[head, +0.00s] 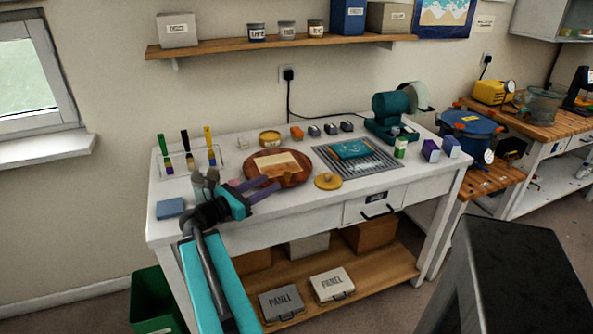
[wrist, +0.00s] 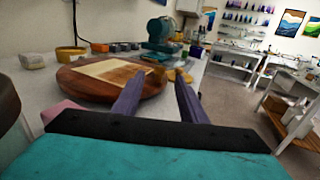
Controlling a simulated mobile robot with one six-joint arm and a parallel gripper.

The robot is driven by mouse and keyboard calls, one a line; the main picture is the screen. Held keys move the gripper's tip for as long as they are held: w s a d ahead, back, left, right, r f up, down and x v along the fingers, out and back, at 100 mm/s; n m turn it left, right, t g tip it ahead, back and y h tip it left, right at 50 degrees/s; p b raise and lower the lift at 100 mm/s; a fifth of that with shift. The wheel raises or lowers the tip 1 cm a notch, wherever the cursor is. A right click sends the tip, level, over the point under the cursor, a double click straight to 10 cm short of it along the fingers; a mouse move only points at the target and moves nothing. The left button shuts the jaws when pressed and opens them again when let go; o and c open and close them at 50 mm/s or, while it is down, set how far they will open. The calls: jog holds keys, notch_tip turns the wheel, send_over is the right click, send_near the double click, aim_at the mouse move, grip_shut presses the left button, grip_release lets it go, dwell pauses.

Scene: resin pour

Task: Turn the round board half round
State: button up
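The round board (head: 302,170) is a reddish-brown wooden disc lying flat on the white bench. A pale, rectangular wooden piece (head: 276,162) rests on it. In the wrist view the board (wrist: 82,90) fills the left and middle, with the pale piece (wrist: 105,70) on top. My gripper (head: 273,182) is at the board's near side, its two purple fingers spread apart. In the wrist view my gripper (wrist: 157,82) has its left finger overlapping the board's right rim, and its right finger clear of the board. I cannot tell whether either finger touches it. Nothing is visibly held.
A yellow round piece with a knob (head: 327,182) sits just right of the board. Further right is a grey slatted panel (head: 378,162) with a teal piece (head: 351,149). Brushes (head: 187,152) stand left; a yellow tub (head: 270,139) stands behind. A blue block (head: 170,208) lies front left.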

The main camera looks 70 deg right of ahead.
aim_at(296, 176)
jog(key=shift+b+x, duration=1.2)
jog(key=shift+b, duration=0.4)
jog(key=p+x, duration=0.1)
jog(key=x, duration=1)
jog(key=shift+c, duration=0.4)
grip_shut()
